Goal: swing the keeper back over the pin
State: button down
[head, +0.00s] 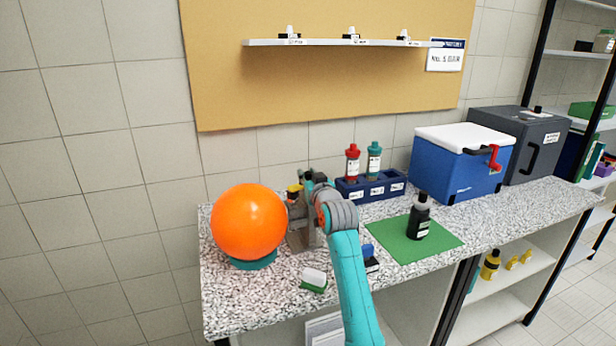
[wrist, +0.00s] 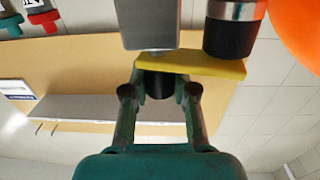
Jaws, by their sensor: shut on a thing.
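In the wrist view the yellow keeper (wrist: 200,65) is a flat bar running from beside a grey block (wrist: 148,22) to a black cylinder with a silver band (wrist: 232,30). A short black knob (wrist: 158,85) sits at the keeper's left end. My gripper (wrist: 160,92) has its two fingers on either side of this knob and is shut on it. I cannot tell which part is the pin. In the head view a small yellow and black part (head: 294,190) shows at the top of the grey stand (head: 299,238); my arm hides much of it, and the gripper is mostly hidden.
A big orange ball (head: 248,222) stands close left of the stand. A blue rack with bottles (head: 370,188), a green mat (head: 400,247) with a black bottle (head: 418,220), and a blue cooler (head: 455,175) are to the right. A white and green block (head: 314,279) lies in front.

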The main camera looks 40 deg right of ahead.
jog(key=shift+a+h, duration=0.1)
jog(key=shift+h, duration=0.2)
jog(key=shift+m+g+h, duration=0.8)
jog(key=shift+m+h, duration=0.4)
jog(key=shift+h, duration=0.2)
jog(key=c, duration=0.9)
grip_release()
jog(key=shift+s, duration=0.1)
jog(key=v, duration=1.1)
jog(key=shift+s+a, duration=0.25)
jog(key=shift+s, duration=0.05)
jog(key=shift+f, duration=0.1)
